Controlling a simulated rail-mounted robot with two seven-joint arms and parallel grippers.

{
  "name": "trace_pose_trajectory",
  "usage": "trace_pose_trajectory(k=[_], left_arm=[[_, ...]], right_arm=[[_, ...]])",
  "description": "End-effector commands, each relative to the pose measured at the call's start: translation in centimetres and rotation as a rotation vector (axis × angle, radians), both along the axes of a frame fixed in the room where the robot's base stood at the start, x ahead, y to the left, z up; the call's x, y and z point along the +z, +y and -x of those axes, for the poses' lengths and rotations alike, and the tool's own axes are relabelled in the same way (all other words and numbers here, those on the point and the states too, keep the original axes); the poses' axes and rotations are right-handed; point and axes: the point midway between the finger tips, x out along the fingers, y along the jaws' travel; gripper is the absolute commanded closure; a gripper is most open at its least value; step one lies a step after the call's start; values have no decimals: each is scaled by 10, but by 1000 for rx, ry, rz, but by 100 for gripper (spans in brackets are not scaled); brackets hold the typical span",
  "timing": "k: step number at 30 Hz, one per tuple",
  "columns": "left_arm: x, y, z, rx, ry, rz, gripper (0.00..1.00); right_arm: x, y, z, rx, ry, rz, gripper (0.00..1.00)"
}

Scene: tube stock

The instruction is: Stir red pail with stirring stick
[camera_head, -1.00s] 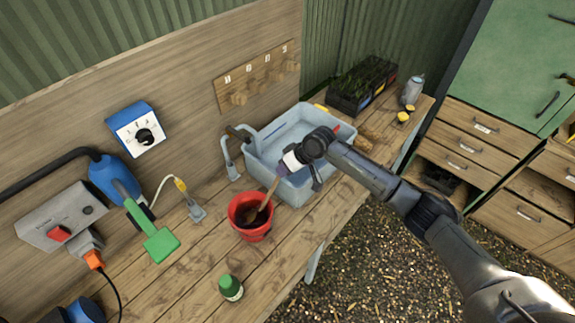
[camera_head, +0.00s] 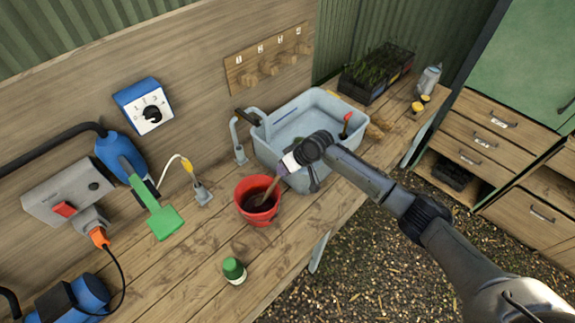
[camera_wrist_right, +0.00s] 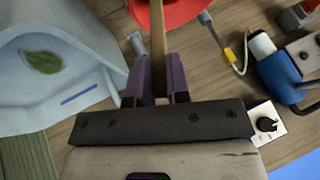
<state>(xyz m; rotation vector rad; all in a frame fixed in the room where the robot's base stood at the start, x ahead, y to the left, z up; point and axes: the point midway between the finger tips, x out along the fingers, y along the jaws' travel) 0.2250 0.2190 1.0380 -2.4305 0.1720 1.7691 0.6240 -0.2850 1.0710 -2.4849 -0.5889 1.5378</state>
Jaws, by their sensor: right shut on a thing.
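The red pail (camera_head: 257,214) stands upright on the wooden bench in front of the grey basin, with dark contents inside. My right gripper (camera_head: 285,167) is above the pail's right rim, shut on the wooden stirring stick (camera_head: 269,190). The stick slants down to the left, and its lower end is inside the pail. In the right wrist view the stick (camera_wrist_right: 157,45) runs up between the two purple fingers of the gripper (camera_wrist_right: 159,82) toward the red pail (camera_wrist_right: 180,12). My left gripper is not in view.
The grey basin (camera_head: 262,152) is right behind the pail. A green-capped bottle (camera_head: 234,270) stands in front, and a green scraper-like tool (camera_head: 164,221) lies left. A seedling tray (camera_head: 373,84) sits at the far right end.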

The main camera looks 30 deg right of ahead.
Motion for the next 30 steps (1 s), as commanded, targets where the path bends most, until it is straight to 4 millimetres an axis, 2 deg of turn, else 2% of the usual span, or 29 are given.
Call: trace_pose_trajectory(k=[6,15,30], left_arm=[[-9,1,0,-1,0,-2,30],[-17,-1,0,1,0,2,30],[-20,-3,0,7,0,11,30]], right_arm=[[-17,7,-2,0,1,-2,100],[-33,14,-4,0,0,-1,100],[-39,16,-5,0,0,-1,100]])
